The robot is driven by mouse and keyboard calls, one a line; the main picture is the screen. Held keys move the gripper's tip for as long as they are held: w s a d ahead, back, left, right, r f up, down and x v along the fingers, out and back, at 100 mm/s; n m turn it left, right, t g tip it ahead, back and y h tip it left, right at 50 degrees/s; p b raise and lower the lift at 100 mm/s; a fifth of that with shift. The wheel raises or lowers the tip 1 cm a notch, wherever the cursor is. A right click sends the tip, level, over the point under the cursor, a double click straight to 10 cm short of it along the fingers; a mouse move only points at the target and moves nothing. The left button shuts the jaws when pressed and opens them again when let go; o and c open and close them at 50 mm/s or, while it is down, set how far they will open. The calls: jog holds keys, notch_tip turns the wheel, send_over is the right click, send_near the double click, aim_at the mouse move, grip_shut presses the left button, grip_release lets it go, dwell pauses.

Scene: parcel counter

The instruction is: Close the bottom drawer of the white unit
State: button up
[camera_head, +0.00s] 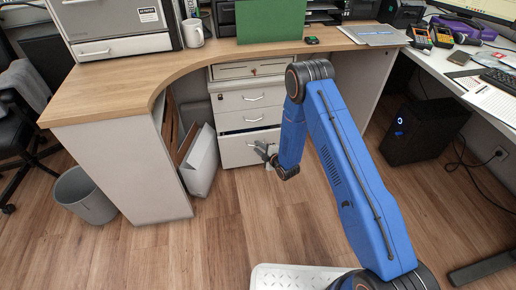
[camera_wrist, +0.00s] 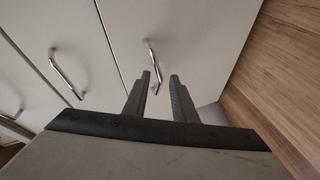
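The white drawer unit (camera_head: 216,103) stands under the wooden desk. Its bottom drawer (camera_head: 236,153) sticks out, with a dark gap above its front. My gripper (camera_head: 262,150) is low in front of that drawer's right part. In the wrist view the unit appears turned, and the bottom drawer's front (camera_wrist: 203,40) is the panel nearest the wooden floor. Its metal handle (camera_wrist: 151,55) is just beyond my gripper (camera_wrist: 160,76), whose two fingers stand apart with nothing between them. Whether a fingertip touches the handle or the front, I cannot tell.
White boards or a box (camera_head: 201,162) lean left of the unit. A grey bin (camera_head: 86,196) stands further left. A black computer tower (camera_head: 425,130) stands on the right. The wooden floor (camera_head: 225,225) before the unit is clear.

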jog(key=shift+w+a+f, duration=0.1)
jog(key=shift+w+a, duration=0.05)
grip_shut()
jog(key=shift+w+a, duration=0.2)
jog(key=shift+w, duration=0.5)
jog(key=shift+w+a, duration=0.2)
jog(key=shift+w, duration=0.55)
jog(key=shift+w+a, duration=0.2)
jog(key=shift+w, duration=0.5)
grip_release()
jog(key=v, duration=1.7)
